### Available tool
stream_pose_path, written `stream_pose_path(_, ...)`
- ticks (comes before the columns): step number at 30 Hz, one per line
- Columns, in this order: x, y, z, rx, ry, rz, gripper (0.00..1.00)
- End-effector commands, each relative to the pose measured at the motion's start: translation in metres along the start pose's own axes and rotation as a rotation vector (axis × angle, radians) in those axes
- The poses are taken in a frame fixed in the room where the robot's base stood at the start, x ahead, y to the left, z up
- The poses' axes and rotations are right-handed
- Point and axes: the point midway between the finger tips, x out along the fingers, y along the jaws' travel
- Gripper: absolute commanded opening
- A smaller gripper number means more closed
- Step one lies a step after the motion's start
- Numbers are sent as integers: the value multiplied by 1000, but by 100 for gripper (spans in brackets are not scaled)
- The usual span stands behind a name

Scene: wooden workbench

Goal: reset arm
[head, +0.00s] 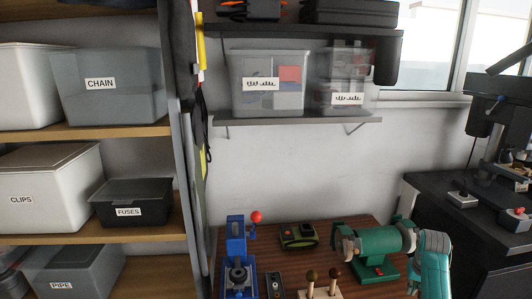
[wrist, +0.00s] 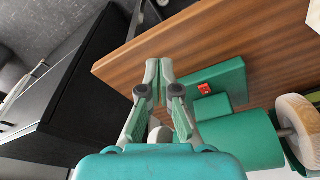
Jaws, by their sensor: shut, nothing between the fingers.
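My gripper (wrist: 159,72) shows in the wrist view, with its two grey fingers together and nothing between them. It is over the edge of the wooden workbench (wrist: 240,40), beside a green bench grinder (wrist: 235,140) with a red switch. In the head view, part of my teal arm shows at the lower right, just right of the grinder (head: 380,243). My fingertips cannot be made out there. I cannot tell whether the gripper touches the grinder.
A blue machine (head: 237,250), a small green-black device (head: 299,235) and wooden-handled tools (head: 320,288) are on the bench. A shelf unit with labelled bins (head: 108,85) is at left. A wall shelf (head: 300,118) hangs above. A dark cabinet (head: 440,215) with machinery stands at right.

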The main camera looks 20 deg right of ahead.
Motion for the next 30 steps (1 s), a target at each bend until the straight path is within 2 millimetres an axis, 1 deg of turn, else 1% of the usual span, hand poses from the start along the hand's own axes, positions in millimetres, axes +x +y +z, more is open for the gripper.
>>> stream_pose_path(1,7,-5,5,-6,4,-1,0)
stream_pose_path(8,38,-27,29,-37,50,-8,0)
stream_pose_path(11,55,-39,44,-55,77,-12,0)
stream_pose_path(14,76,-55,66,-79,112,-19,0)
stream_pose_path(17,98,-74,96,-110,157,-29,0)
stream_pose_path(18,107,-81,108,-122,177,-33,0)
stream_pose_path(20,117,-92,127,-141,208,-41,0)
stream_pose_path(21,124,-98,141,-153,228,-46,0)
stream_pose_path(23,132,-108,161,-171,260,-54,0)
stream_pose_path(25,140,-118,186,-193,295,-65,0)
stream_pose_path(29,149,-132,232,-232,360,-87,0)
stream_pose_path(30,150,-136,246,-244,380,-94,0)
